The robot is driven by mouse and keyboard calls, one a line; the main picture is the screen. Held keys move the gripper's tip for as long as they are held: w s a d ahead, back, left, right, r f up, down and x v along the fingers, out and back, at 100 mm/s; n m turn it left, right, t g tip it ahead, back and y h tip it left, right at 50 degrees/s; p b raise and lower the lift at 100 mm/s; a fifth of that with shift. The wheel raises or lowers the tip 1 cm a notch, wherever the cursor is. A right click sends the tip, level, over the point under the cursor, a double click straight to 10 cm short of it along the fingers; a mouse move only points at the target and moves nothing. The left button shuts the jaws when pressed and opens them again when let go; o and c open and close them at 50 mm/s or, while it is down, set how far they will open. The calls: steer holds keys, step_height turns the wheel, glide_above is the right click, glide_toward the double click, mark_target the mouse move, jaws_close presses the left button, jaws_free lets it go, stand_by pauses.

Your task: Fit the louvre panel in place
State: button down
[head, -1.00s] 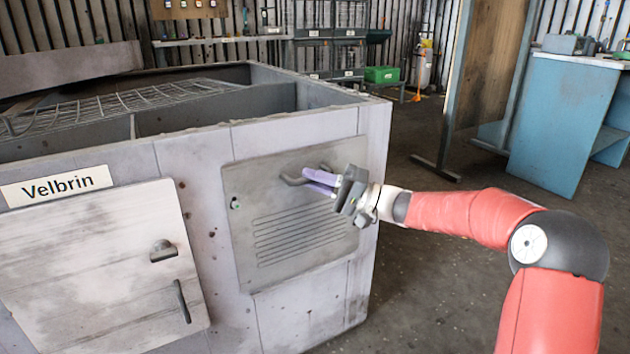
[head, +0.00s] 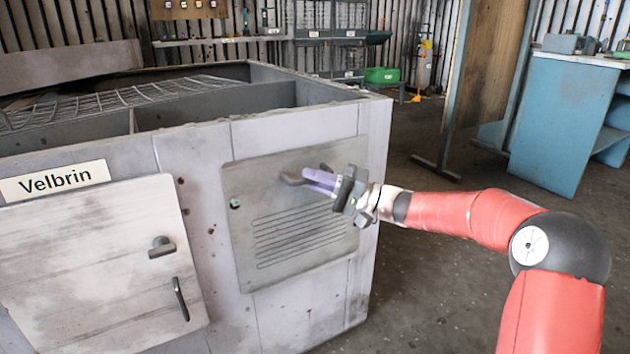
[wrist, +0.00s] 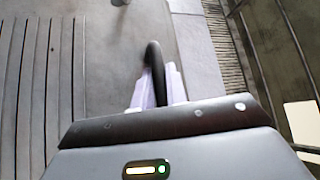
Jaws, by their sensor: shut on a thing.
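The louvre panel (head: 296,240) is a grey metal plate with several horizontal slots, lying against the right part of the front wall of the blower housing (head: 200,150). Its slots also show at the left of the wrist view (wrist: 40,80). My gripper (head: 318,178) is at the upper part of the panel, its pale purple fingers shut on the dark panel handle (head: 290,180). In the wrist view the handle (wrist: 154,70) runs between the fingers. A small greenish fastener (head: 235,203) shows at the panel's left edge. Whether the panel sits flush all round cannot be told.
A closed hatch door (head: 90,260) with a latch and a dark handle is left of the panel, under the Velbrin sign (head: 55,182). A blue workbench (head: 565,120) stands at the right. The floor (head: 440,280) right of the housing is clear.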

steer(key=shift+w, duration=0.1)
steer(key=c, duration=1.3)
jaws_free()
steer(key=shift+a, duration=0.1)
steer(key=shift+f, duration=0.15)
steer(key=o, duration=0.5)
steer(key=shift+c, duration=0.2)
steer(key=s+d+b, duration=0.3)
steer(key=s+d, duration=0.1)
steer(key=s, duration=0.2)
steer(key=shift+s+d, duration=0.3)
steer(key=shift+s, duration=0.05)
